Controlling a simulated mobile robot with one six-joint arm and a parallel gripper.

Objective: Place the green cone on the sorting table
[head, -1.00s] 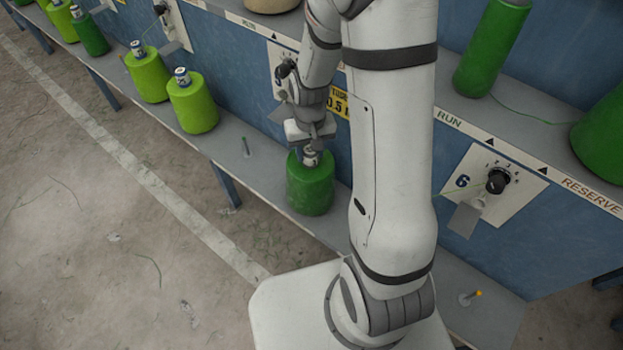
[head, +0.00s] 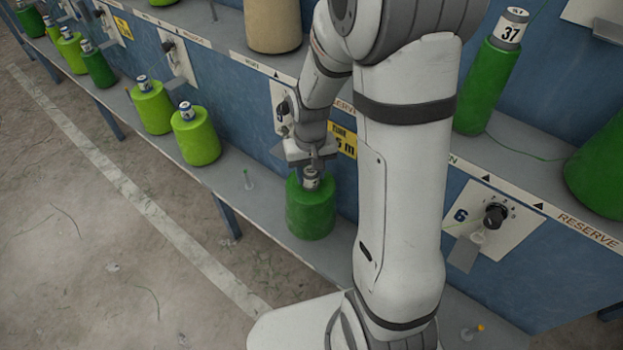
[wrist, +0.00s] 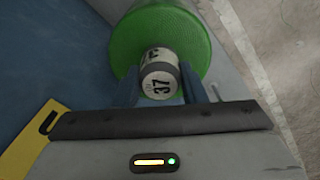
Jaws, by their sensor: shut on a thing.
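A dark green cone (head: 311,212) stands upright under my gripper (head: 312,170) at the lower ledge in the head view. My gripper is shut on the narrow top of this cone, which carries a pale label reading 37. In the wrist view the green cone (wrist: 196,38) sits ahead of my gripper (wrist: 160,90), with its label between the two fingers. I cannot tell whether its base touches the ledge. I cannot make out which surface is the sorting table.
The upper shelf holds a beige cone (head: 273,25) and another green cone labelled 37 (head: 490,90). Blue panels stand behind. The concrete floor (head: 80,270) at left is open.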

